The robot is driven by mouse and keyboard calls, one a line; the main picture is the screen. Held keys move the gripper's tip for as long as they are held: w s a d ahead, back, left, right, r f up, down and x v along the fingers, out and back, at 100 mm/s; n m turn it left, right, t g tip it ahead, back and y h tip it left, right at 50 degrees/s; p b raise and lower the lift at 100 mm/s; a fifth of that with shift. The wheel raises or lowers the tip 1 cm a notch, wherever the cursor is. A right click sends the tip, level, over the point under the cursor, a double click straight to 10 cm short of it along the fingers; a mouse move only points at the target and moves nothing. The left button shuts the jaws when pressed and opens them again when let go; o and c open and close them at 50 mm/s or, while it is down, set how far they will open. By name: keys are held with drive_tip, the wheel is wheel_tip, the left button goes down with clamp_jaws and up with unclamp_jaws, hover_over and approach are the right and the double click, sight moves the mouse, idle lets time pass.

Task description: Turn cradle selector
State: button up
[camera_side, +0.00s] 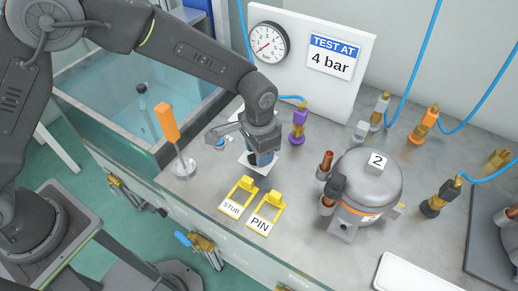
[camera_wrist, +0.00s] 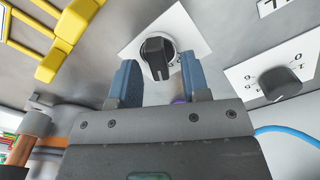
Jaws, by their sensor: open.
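A black selector knob (camera_wrist: 157,55) with a pointer mark stands on a white plate (camera_wrist: 188,28) in the wrist view. I cannot read which selector it is. My gripper (camera_wrist: 160,77) is open, with one blue finger on each side of the knob. Gaps show between the fingers and the knob, so I see no clear contact. In the side view my gripper (camera_side: 263,159) points down over a white plate (camera_side: 246,165), and it hides the knob there. A second black knob (camera_wrist: 280,81) sits on another white plate to the right in the wrist view.
Yellow holders marked STUB (camera_side: 231,206) and PIN (camera_side: 260,224) lie close in front. A compressor (camera_side: 370,185) marked 2 stands to the right. An orange-handled tool (camera_side: 168,122) stands to the left, by a water tank (camera_side: 120,85). A gauge board (camera_side: 305,60) and purple fitting (camera_side: 299,122) stand behind.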

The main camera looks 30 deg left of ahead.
clamp_jaws()
